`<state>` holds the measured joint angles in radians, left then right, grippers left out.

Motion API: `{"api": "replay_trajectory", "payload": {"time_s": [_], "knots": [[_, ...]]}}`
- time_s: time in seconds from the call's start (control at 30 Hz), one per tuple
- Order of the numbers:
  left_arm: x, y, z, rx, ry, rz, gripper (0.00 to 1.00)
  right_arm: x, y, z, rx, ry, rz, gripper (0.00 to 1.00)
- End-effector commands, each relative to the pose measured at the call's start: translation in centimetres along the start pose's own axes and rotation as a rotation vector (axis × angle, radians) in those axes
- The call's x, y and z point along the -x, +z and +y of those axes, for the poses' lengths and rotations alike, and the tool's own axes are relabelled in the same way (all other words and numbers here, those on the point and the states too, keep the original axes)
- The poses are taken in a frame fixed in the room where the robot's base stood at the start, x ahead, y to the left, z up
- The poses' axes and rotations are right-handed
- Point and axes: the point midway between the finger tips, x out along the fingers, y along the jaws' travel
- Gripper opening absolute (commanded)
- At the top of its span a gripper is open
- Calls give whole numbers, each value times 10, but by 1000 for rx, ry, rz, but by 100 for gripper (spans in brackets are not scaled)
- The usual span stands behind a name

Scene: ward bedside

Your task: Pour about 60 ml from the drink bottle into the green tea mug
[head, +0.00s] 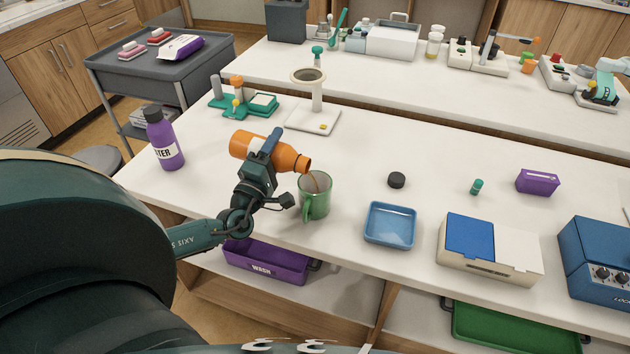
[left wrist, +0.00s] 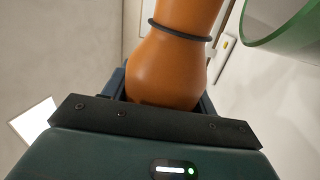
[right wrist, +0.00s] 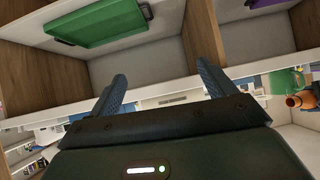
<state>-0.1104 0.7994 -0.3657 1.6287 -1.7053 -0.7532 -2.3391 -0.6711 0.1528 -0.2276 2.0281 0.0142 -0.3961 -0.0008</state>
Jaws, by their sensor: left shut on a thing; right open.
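The orange drink bottle (head: 256,150) is held tilted nearly on its side, its open mouth pointing right, above the rim of the green tea mug (head: 316,202). My left gripper (head: 264,165) is shut around the bottle's body; the left wrist view shows the bottle (left wrist: 170,70) between the fingers and the mug's rim (left wrist: 275,28) close by. A thin brown streak shows below the mouth inside the mug; the liquid level cannot be read. The mug stands upright on the table. My right gripper (right wrist: 165,85) is open and empty, outside the head view.
A black cap (head: 397,180) and a blue tray (head: 390,240) lie right of the mug. A purple bottle (head: 165,140) stands at the left. A white stand (head: 315,118) is behind the mug. Between the cap and the purple box (head: 537,182) is mostly bare table.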

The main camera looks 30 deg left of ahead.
Motion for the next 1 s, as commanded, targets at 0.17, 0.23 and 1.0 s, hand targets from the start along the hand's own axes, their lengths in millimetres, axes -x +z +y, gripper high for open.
{"api": "replay_trajectory", "payload": {"time_s": [0.17,0.23,1.0], "knots": [[7,-5,-28,273,4,74,26,-19,6,-9,17,-32,63,83],[8,-12,-30,354,4,96,26,-19,2,-12,23,-43,82,83],[9,-10,-34,517,5,139,26,-16,-2,-15,23,-52,94,83]]}}
